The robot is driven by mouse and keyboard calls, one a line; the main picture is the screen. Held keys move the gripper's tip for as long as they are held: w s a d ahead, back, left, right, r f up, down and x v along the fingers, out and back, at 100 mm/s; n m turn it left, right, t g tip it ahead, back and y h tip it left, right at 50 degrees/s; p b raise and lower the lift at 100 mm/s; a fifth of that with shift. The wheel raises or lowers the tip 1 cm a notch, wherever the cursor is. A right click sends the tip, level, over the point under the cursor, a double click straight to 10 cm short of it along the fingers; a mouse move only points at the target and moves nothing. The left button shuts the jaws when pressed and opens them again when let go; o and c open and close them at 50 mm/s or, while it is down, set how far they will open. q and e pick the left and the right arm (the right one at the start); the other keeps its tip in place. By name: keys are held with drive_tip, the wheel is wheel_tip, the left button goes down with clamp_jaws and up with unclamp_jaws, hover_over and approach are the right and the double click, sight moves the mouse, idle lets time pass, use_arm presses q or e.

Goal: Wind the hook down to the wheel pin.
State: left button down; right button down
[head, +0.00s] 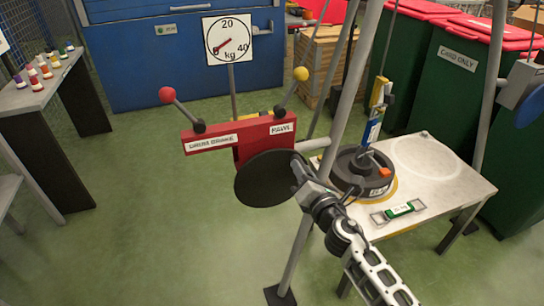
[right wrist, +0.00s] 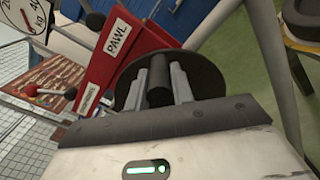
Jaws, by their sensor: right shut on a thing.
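My right gripper (head: 303,178) is shut on the dark crank handle (right wrist: 158,82) that stands out from the black disc (head: 262,180) of the red winch (head: 238,138). In the right wrist view, both fingers lie along the handle's sides. The hook block (head: 379,93), yellow above a blue and white part (head: 371,130), hangs on a line over the dark wheel (head: 348,182). The hook's tip and the wheel pin are too small to tell apart, and I cannot tell whether they touch. My left gripper is not in view.
The wheel lies on a pale table (head: 450,183) with a green level (head: 400,210). Grey frame legs (head: 340,95) stand close around the winch. A red-knobbed lever (head: 168,96) and a yellow-knobbed lever (head: 300,74) rise from it. A dial (head: 227,38) stands behind.

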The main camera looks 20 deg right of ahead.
drive_tip(key=shift+w+a+r+n, duration=0.1)
drive_tip(key=shift+a+r+n, duration=0.3)
drive_tip(key=shift+a+r, duration=0.05)
drive_tip(key=shift+a+r, duration=0.1)
drive_tip(key=shift+a+r+n+p, duration=0.1)
drive_tip(key=shift+n+p, duration=0.2)
drive_tip(key=c, duration=1)
unclamp_jaws()
drive_tip(key=shift+a, duration=0.1)
drive_tip(key=shift+f, duration=0.2)
drive_tip(key=shift+s, duration=0.5)
drive_tip(key=s+b, duration=0.1)
drive_tip(key=s, duration=0.6)
drive_tip(key=shift+d, duration=0.2)
